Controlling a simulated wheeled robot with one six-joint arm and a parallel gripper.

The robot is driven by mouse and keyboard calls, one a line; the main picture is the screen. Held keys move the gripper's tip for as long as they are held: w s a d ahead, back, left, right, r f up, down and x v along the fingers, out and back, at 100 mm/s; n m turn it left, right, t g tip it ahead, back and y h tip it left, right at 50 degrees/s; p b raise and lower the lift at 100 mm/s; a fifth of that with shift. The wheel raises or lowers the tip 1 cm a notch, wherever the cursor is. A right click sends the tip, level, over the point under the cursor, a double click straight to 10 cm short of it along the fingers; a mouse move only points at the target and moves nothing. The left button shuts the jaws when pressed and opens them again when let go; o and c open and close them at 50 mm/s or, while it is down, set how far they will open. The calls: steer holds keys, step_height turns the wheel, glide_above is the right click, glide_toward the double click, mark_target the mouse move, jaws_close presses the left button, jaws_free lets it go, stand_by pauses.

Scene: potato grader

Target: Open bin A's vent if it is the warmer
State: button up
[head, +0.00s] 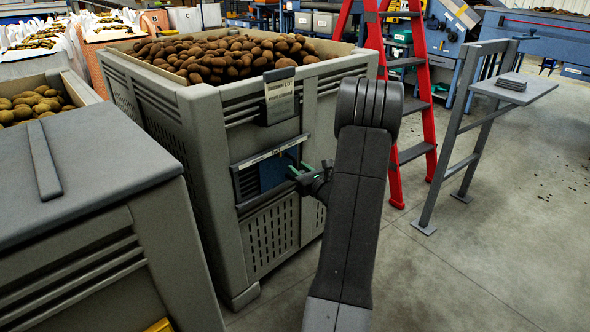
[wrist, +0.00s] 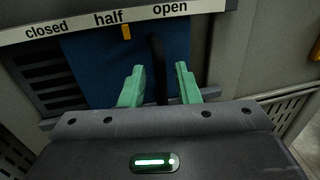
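A large grey bin (head: 212,110) heaped with brown potatoes stands in the middle of the head view. Its vent has a blue sliding panel (head: 272,174), also seen in the wrist view (wrist: 95,75). The scale strip (wrist: 60,28) reads closed, half, open. An orange pointer (wrist: 126,32) sits just right of "half". Dark slots (wrist: 40,75) show left of the panel. My gripper (head: 300,172) is at the vent. In the wrist view, its green fingers (wrist: 159,82) stand apart on either side of a dark upright handle (wrist: 156,60), with gaps visible. No temperature reading is legible.
A tag (head: 281,96) hangs on the bin's front; its text is too small to read. A lidded grey bin (head: 80,160) stands close at left. A red ladder (head: 425,100) and a small stand (head: 515,90) are at right.

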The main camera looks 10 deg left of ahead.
steer(key=shift+x, duration=1.4)
steer(key=shift+c, duration=0.4)
jaws_close()
steer(key=shift+w+d+r, duration=0.1)
steer(key=shift+w+d, duration=0.75)
steer(key=shift+w, duration=0.3)
steer(key=shift+w+d, duration=0.9)
steer(key=shift+w, duration=0.25)
steer(key=shift+o, duration=0.4)
jaws_free()
steer(key=shift+w+d, duration=0.1)
steer(key=shift+p, duration=0.3)
